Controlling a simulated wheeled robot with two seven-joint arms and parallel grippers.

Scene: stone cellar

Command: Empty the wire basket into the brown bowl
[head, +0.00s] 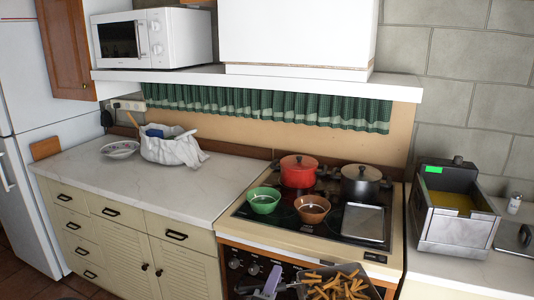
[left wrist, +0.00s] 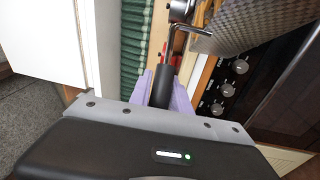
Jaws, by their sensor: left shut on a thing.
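The wire basket (head: 366,291), full of yellow fries (head: 336,286), is at the bottom of the head view, in front of the stove's front edge. Its mesh side (left wrist: 250,22) shows at the top of the left wrist view. My left gripper (head: 264,281), with lilac fingers, is shut on the basket's black handle (left wrist: 162,86). The brown bowl (head: 312,208) stands on the black hob, behind the basket and slightly left of it. Its visible inside looks empty. My right gripper is not in view.
A green bowl (head: 263,200) stands left of the brown bowl. A red pot (head: 298,171) and a dark pot (head: 361,184) stand behind. A flat metal plate (head: 366,224) lies to the right on the hob. A deep fryer (head: 456,212) stands on the right counter.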

